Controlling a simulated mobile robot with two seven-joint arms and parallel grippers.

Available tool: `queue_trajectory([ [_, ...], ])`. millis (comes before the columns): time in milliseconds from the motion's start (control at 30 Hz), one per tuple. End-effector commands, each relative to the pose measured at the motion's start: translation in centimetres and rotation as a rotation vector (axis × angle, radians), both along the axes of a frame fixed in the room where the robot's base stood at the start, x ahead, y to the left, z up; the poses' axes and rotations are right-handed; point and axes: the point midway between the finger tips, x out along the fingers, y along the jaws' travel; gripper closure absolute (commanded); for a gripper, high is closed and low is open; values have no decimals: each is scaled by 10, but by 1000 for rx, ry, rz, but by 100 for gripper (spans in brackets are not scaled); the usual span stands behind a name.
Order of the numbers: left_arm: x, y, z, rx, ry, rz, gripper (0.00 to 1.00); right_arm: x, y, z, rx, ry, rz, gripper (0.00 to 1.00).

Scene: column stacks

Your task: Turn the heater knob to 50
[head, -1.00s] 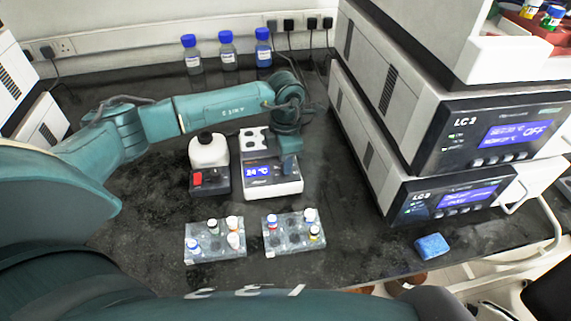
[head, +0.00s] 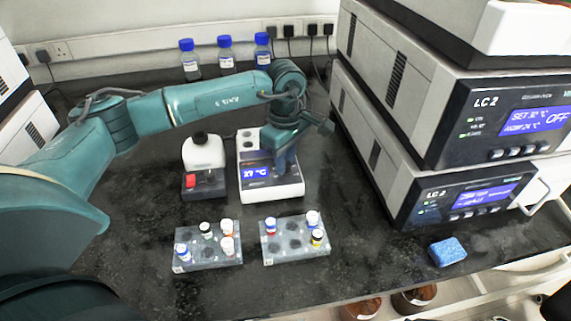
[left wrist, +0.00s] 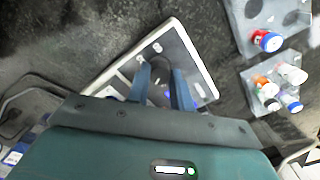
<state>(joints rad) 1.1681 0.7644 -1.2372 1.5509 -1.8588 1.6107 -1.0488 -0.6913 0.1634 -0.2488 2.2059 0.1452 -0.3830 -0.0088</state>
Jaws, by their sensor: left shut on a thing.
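The heater (head: 256,196) is a white block with holes in its top at the back and a blue display (head: 257,173) at the front left. The display shows a temperature that looks like 37 °C, though small. My left gripper (head: 281,178) points down at the heater's front right. In the left wrist view its two fingers (left wrist: 164,80) straddle a dark round knob (left wrist: 159,67) on the heater's face (left wrist: 199,56), shut on it. The head view hides the knob behind the gripper. My right gripper is not in view.
Two vial racks (head: 208,257) (head: 296,247) lie in front. Blue-capped bottles (head: 225,55) stand behind. Stacked LC units (head: 440,150) and a blue sponge (head: 447,252) are at the right.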

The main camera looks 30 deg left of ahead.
Motion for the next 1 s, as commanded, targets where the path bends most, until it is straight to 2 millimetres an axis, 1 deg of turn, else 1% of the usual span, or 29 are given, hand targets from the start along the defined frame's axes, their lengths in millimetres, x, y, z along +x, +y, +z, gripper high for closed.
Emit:
queue_trajectory([
  [33,1,0,-2,-1,-4,-44,100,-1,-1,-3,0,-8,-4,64],
  [500,1,0,-1,-1,-4,-490,100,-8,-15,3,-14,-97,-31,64],
  [1000,1,0,0,-1,-3,-963,100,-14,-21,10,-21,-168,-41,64],
])
